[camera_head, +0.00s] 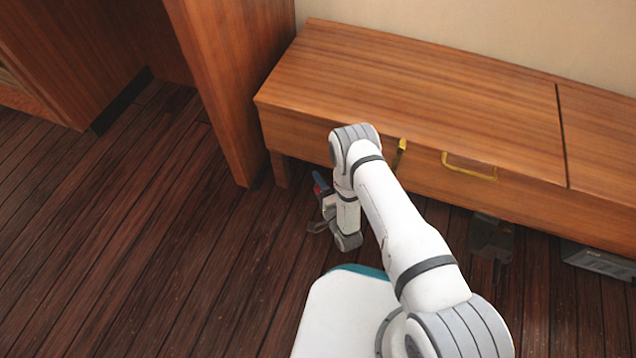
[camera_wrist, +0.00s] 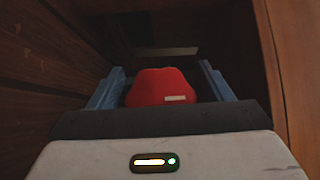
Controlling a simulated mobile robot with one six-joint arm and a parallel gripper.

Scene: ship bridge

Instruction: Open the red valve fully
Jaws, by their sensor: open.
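The red valve (camera_wrist: 160,88) shows in the wrist view as a rounded red body with a small pale mark on its front. It lies between the two blue fingers of my gripper (camera_wrist: 161,70), with a narrow dark gap on each side. I cannot tell whether the fingers touch it. In the head view my gripper (camera_head: 320,183) is low in front of the wooden bench, near its left end, with a small patch of blue and red at its tip. My own arm hides part of this area. The valve's turn angle cannot be read.
The wooden bench (camera_head: 420,95) has yellow handles (camera_head: 469,166) on its front. A wooden panel (camera_head: 225,85) stands close on the left. Dark objects (camera_head: 491,238) and a grey box (camera_head: 600,260) sit under the bench at right. The plank floor (camera_head: 150,240) at left is clear.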

